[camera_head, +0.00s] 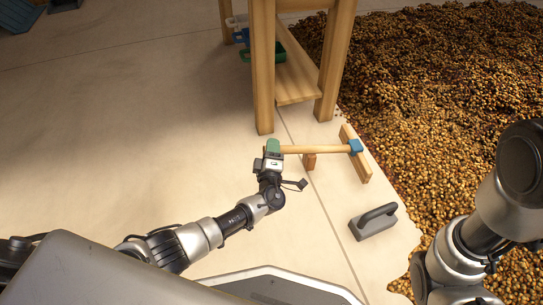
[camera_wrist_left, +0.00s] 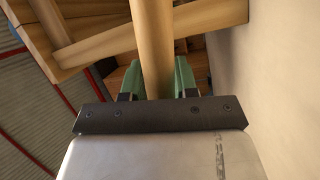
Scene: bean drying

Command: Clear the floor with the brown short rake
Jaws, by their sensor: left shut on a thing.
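The short rake (camera_head: 316,149) has a light wooden handle, a blue joint and a flat wooden head (camera_head: 355,154) at its right end. The head is at the edge of the bean pile (camera_head: 440,80). My left gripper (camera_head: 273,147), with green fingers, is shut on the left end of the handle. In the left wrist view the handle (camera_wrist_left: 152,45) runs between the green fingers (camera_wrist_left: 158,80). My right arm shows at the right edge of the head view, but its gripper is out of the picture.
A wooden table (camera_head: 262,70) with a low shelf stands just beyond the rake. A grey block with a handle (camera_head: 373,222) lies on the floor nearer me. A small brown block (camera_head: 309,162) is by the handle. Bare floor (camera_head: 120,130) spreads to the left.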

